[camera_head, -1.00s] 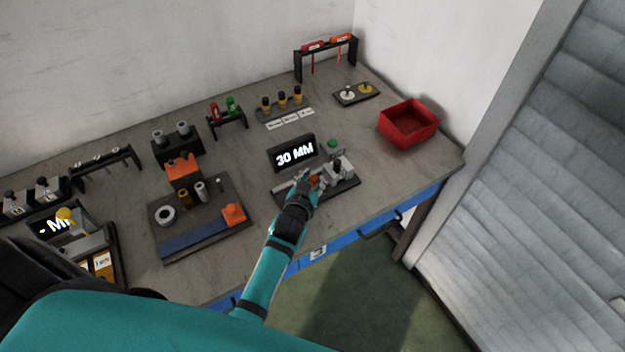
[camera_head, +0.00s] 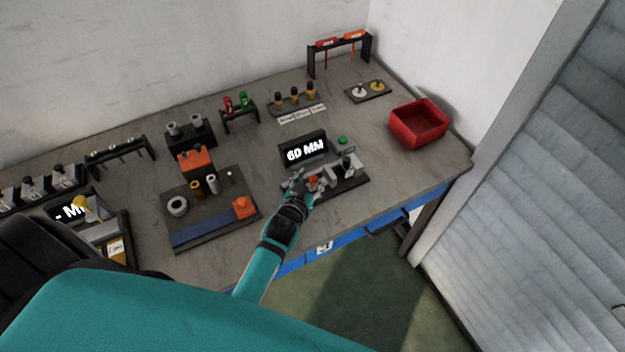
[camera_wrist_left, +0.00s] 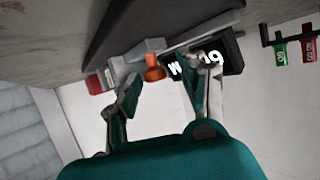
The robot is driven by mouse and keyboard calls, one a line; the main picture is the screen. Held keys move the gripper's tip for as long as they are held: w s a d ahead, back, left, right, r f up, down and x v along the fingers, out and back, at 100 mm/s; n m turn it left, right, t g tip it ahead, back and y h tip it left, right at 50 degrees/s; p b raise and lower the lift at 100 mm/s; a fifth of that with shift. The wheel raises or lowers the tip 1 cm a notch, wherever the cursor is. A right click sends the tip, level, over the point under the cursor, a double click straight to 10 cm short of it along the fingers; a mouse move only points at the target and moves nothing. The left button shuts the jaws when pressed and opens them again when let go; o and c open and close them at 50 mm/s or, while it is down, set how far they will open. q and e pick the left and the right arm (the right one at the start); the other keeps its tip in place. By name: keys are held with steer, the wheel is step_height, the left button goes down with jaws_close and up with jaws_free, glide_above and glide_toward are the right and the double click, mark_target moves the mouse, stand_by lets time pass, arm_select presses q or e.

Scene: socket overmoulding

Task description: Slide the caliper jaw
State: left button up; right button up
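A station (camera_head: 348,184) with a display (camera_head: 303,149) reading "60 MM" stands at the right front of the bench. It has an orange knob (camera_head: 313,181), a green button (camera_head: 343,140) and a dark upright handle. My left gripper (camera_head: 301,186) is at its left end, by the orange knob. In the left wrist view the gripper (camera_wrist_left: 160,85) has its fingers apart, and the knob (camera_wrist_left: 153,68) shows between and beyond them. A second display (camera_head: 70,209), reading "- MM", with a yellow knob (camera_head: 79,202), is at far left. I cannot tell which device carries the caliper jaw. My right gripper is out of view.
A red bin (camera_head: 418,124) stands at the right bench end. A dark tray (camera_head: 213,234) with rings, cylinders and an orange block lies left of the station. Racks and small holders line the back. The bench front edge is close to my left arm.

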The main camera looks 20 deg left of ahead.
arm_select(q)
steer(key=shift+s+d+r, duration=0.1)
steer(key=shift+s, duration=0.1)
steer(key=v, duration=1.1)
steer(key=shift+s, duration=0.25)
steer(key=shift+s, duration=0.1)
